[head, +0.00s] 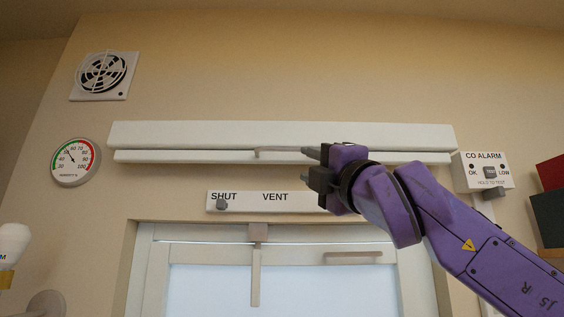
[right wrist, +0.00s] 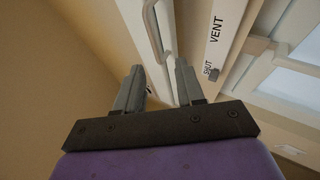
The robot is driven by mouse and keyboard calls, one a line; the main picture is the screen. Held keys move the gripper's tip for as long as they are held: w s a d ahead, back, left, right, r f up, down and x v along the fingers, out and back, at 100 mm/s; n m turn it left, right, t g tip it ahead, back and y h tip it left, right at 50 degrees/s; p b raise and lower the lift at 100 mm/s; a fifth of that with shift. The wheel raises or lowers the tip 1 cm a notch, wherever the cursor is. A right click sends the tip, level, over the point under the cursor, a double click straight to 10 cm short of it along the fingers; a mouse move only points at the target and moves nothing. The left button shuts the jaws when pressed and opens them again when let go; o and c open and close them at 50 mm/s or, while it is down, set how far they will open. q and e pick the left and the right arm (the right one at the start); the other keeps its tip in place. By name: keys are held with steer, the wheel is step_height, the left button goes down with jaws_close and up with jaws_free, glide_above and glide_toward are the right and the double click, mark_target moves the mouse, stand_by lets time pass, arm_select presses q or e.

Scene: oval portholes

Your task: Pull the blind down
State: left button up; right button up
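The blind is rolled up in a long white housing (head: 280,134) above the window. Its white bottom bar (head: 180,156) sits right under the housing. A pale grey pull handle (head: 275,151) is on the bar; the handle also shows in the right wrist view (right wrist: 153,32), ahead of the fingers. My right gripper (head: 309,166) is open and empty, close to the handle's right end. In the right wrist view its two fingers (right wrist: 159,76) stand apart, with nothing between them. Whether a finger touches the handle or bar, I cannot tell. My left gripper is not in view.
A white SHUT/VENT strip (head: 250,203) with a grey knob (head: 222,204) lies below the blind, above the window frame (head: 200,252). A CO alarm (head: 483,171) is at right. A humidity dial (head: 75,161) and a fan vent (head: 104,75) are at left.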

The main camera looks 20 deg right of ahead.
mark_target(287, 150)
steer(key=p+x, duration=0.2)
steer(key=x, duration=0.1)
steer(key=p+x, duration=0.2)
steer(key=x, duration=0.1)
steer(key=r+p+x, duration=0.1)
steer(key=p+x, duration=0.2)
steer(key=shift+s+a, duration=0.1)
steer(key=shift+s, duration=0.1)
steer(key=shift+w, duration=0.35)
steer(key=shift+s, duration=0.3)
jaws_close()
